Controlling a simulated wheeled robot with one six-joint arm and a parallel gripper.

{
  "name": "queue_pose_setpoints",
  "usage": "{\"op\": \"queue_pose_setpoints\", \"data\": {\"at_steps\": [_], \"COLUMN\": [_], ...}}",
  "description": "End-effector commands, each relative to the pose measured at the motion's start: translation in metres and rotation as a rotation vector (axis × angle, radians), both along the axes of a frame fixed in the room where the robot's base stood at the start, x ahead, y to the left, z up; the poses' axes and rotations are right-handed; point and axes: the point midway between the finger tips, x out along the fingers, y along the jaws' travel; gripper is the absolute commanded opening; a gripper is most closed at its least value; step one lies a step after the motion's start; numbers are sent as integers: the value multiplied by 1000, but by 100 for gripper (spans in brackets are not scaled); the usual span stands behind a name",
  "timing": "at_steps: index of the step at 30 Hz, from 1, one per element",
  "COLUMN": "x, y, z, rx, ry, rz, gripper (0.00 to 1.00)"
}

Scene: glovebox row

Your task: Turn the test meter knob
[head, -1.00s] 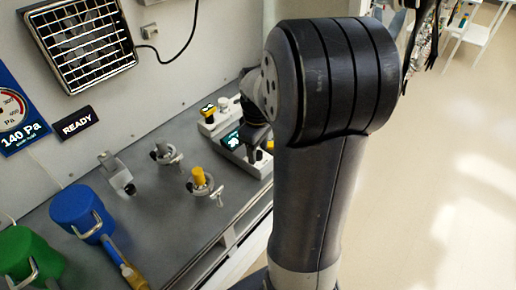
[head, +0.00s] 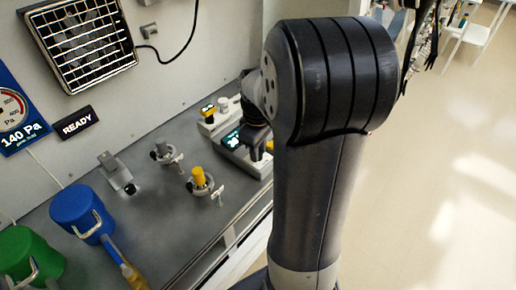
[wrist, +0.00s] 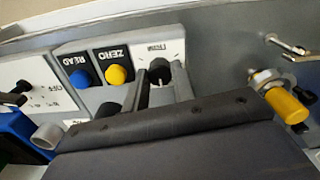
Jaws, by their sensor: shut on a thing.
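The test meter (head: 236,143) is a light box with a dark lit display, on the grey bench beside my arm. In the wrist view its panel (wrist: 92,54) shows a blue READ button (wrist: 78,70), a yellow ZERO button (wrist: 117,74) and a dark knob (wrist: 159,67) with a small white mark. My gripper (wrist: 160,84) is shut on the knob, with one finger on each side of it. In the head view my gripper (head: 256,142) is at the meter, with the knob hidden.
A yellow-topped fitting (head: 200,178) and a grey fitting (head: 164,153) stand left of the meter. Blue (head: 80,210) and green (head: 28,255) canisters stand at the left. A READY sign (head: 76,123) hangs on the wall.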

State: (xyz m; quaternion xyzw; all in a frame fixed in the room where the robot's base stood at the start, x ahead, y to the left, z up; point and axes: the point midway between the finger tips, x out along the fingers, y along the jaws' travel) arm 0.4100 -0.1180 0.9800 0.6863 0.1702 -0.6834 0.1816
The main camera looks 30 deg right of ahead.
Motion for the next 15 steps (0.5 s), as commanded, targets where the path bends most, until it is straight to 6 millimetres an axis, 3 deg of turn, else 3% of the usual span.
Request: {"op": "queue_pose_setpoints", "data": {"at_steps": [8,15], "x": [0,0], "y": [0,0], "z": [1,1], "rx": [0,0], "ry": [0,0], "rz": [-75,-248], "gripper": [2,2]}}
